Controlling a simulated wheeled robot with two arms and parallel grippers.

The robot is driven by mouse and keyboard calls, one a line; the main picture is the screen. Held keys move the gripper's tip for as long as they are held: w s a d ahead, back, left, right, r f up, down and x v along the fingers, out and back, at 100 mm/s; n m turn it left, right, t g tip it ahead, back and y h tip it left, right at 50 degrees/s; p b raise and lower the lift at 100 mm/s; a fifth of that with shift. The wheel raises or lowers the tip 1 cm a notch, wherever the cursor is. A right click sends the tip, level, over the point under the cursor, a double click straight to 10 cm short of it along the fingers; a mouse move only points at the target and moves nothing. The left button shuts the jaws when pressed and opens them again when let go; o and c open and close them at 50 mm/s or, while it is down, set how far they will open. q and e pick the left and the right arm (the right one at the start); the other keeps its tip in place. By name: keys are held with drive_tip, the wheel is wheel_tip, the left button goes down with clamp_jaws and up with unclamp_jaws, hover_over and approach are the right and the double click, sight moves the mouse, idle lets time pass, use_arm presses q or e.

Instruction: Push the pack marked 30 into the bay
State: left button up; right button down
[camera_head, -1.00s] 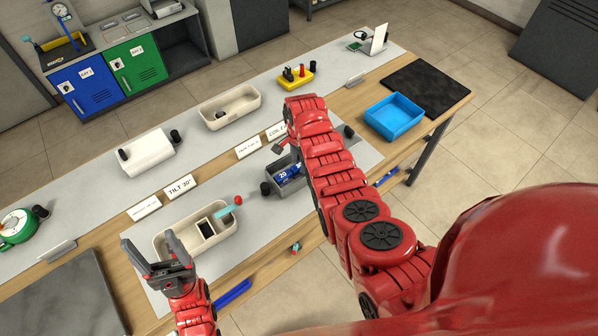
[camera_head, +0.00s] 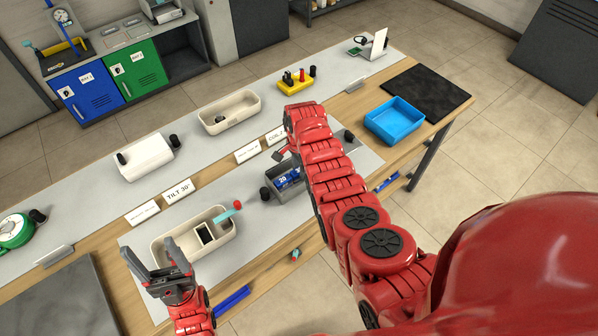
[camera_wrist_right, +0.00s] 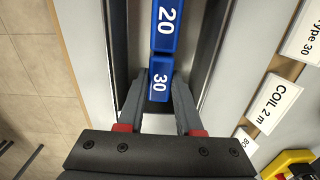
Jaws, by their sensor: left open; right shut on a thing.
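The pack marked 30 (camera_wrist_right: 159,84) is blue with white digits and sits between the fingertips of my right gripper (camera_wrist_right: 160,96), which is shut on it. Straight ahead of it, end to end, is a blue pack marked 20 (camera_wrist_right: 165,25). Both lie in line within a dark-walled channel, the bay. In the head view the grey bay (camera_head: 272,182) stands on the bench with the pack marked 20 (camera_head: 288,178) showing; my right arm hides the pack marked 30. My left gripper (camera_head: 165,262) is open and empty near the bench's front left.
A cream tray (camera_head: 160,252) with a dark-windowed object lies beside my left gripper. A blue tray (camera_head: 394,121) and black mat (camera_head: 428,92) are at the right. Label signs, including COIL 2 m (camera_wrist_right: 272,103), stand beside the bay. A white tilted block (camera_head: 146,157) is behind.

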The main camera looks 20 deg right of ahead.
drive_tip(key=shift+r, duration=0.15)
drive_tip(key=shift+r+p, duration=1.7)
drive_tip(key=shift+r, duration=0.7)
drive_tip(key=c, duration=1.1)
unclamp_jaws()
clamp_jaws()
